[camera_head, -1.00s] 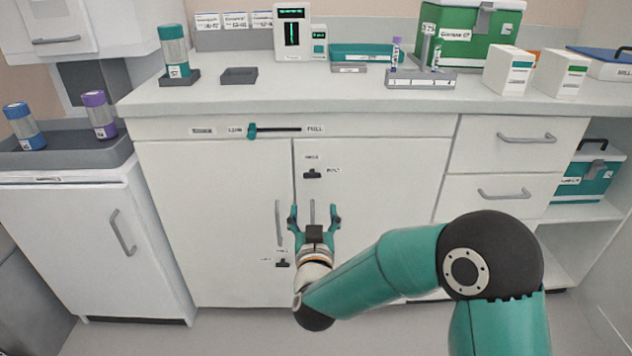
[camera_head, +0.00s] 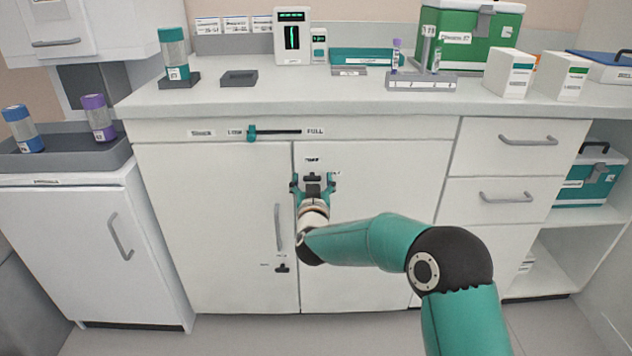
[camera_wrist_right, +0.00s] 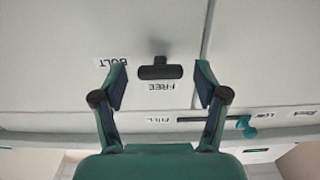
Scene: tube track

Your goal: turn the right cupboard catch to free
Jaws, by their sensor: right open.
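The right cupboard catch (camera_head: 313,175) is a small black turn-bar on the upper part of the right cupboard door. In the right wrist view, upside down, the catch (camera_wrist_right: 160,72) lies crosswise, with a FREE label (camera_wrist_right: 160,87) at its long side and a BOLT label (camera_wrist_right: 113,62) off one end. My right gripper (camera_head: 313,184) is open in front of the catch. In the right wrist view, its fingers (camera_wrist_right: 160,80) stand either side of the bar with gaps at both ends. I cannot tell the remaining depth. My left gripper is out of view.
A slider (camera_head: 252,133) sits on a track above the doors. The left door has a vertical handle (camera_head: 278,227) and a lower catch (camera_head: 282,268). Drawers (camera_head: 505,160) stand to the right. The counter (camera_head: 330,93) overhangs above.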

